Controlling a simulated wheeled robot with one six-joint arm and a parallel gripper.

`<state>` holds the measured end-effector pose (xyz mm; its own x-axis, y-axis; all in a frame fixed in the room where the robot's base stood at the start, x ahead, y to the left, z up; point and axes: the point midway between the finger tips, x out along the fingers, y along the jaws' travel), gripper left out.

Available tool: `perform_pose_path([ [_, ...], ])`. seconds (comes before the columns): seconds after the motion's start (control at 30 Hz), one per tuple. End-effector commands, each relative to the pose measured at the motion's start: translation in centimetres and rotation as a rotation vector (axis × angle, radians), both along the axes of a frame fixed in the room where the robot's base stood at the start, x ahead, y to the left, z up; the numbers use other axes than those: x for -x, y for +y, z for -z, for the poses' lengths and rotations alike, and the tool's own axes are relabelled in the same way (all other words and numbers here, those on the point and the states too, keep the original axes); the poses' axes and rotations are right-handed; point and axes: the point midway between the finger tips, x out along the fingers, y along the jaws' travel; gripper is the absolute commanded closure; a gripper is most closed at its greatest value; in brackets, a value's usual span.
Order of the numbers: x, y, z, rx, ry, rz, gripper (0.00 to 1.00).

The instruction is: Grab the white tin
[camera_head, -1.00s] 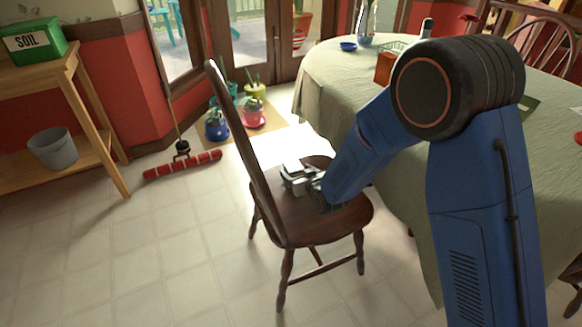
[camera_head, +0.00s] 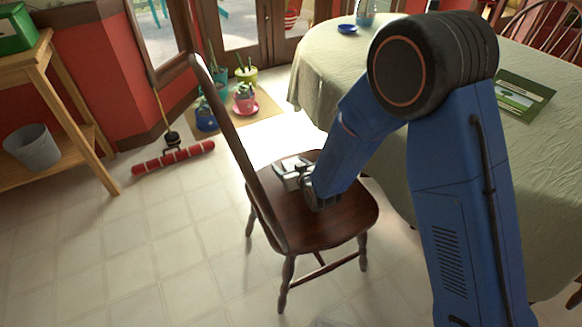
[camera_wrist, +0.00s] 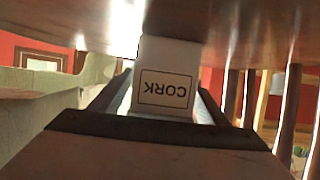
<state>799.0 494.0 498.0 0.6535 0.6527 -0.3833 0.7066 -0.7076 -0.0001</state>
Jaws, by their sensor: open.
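The white tin (camera_wrist: 165,88) shows in the wrist view with the word CORK upside down on its face. It touches the brown chair seat (camera_wrist: 245,25), which fills the top of that inverted picture. My gripper (camera_wrist: 162,92) has one dark finger on each side of the tin. The jaws are open around it. In the head view my gripper (camera_head: 292,174) is low over the seat of the wooden chair (camera_head: 325,228). The tin cannot be told apart clearly from my gripper there.
The chair's backrest (camera_head: 240,155) rises left of my gripper. A cloth-covered table (camera_head: 330,85) stands at the right, beside my arm. A wooden shelf (camera_head: 85,130) with a grey bucket (camera_head: 33,148) is at the left.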

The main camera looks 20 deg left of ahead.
Motion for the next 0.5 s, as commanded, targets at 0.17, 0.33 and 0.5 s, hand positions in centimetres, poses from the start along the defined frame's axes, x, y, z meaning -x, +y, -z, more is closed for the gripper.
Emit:
perform_pose_path([
  [0.17,0.00,0.00,-0.01,0.000,0.000,0.000,0.31],
  [0.33,-0.01,0.00,-0.02,0.000,0.000,0.000,0.70],
  [0.5,-0.03,0.01,-0.06,-0.001,-0.001,0.000,0.83],
])
